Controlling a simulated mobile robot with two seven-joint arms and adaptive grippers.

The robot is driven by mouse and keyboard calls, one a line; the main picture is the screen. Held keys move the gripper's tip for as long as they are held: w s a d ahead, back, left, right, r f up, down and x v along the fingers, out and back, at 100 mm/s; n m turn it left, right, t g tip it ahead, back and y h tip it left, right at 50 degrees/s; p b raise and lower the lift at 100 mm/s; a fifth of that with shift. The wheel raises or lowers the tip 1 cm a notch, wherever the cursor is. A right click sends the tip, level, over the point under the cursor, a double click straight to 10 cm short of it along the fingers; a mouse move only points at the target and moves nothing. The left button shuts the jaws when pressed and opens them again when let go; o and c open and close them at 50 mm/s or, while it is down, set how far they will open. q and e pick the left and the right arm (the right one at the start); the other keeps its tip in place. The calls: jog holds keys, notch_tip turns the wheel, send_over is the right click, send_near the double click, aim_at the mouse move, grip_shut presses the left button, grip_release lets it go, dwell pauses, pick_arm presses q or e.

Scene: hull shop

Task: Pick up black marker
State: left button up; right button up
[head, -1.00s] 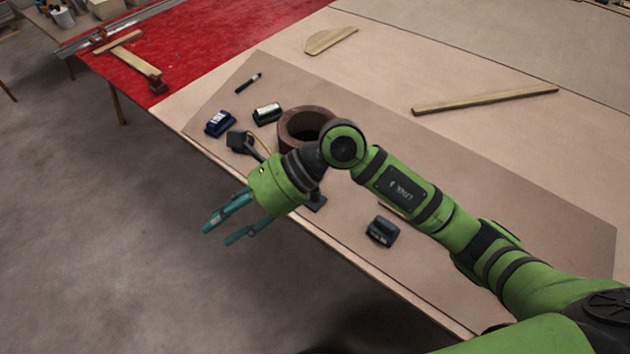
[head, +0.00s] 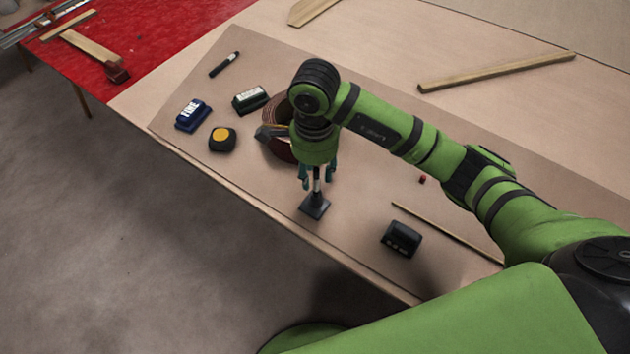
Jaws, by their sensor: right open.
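The black marker (head: 224,64) lies on the brown board near its upper left corner, with a pale band near one end. My right gripper (head: 317,184) points down over the front part of the board, well to the right of and nearer than the marker. Its fingers are open, one on each side of the upright stem of a dark object with a square foot (head: 315,207); I cannot tell whether they touch it. My left gripper is not in view.
A blue box (head: 193,115), a black-and-white box (head: 250,99) and a yellow-and-black tape measure (head: 222,139) lie near the marker. A brown ring (head: 281,150) is partly hidden by my arm. A black block (head: 401,239) and thin stick (head: 446,233) lie to the right.

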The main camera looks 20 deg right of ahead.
aim_at(316, 185)
jog(key=shift+s+d+f+p, duration=0.1)
jog(key=shift+s+f+p, duration=0.1)
jog(key=shift+f+p, duration=0.3)
jog(key=shift+s+f+p, duration=0.15)
jog(key=shift+s+f, duration=0.05)
jog(key=shift+f, duration=0.45)
notch_tip(316, 185, down, 2)
jog(key=shift+w+f, duration=0.15)
jog(key=shift+f, duration=0.1)
grip_shut()
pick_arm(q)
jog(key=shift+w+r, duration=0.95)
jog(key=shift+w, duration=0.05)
pick_arm(e)
jog(key=shift+r, duration=0.15)
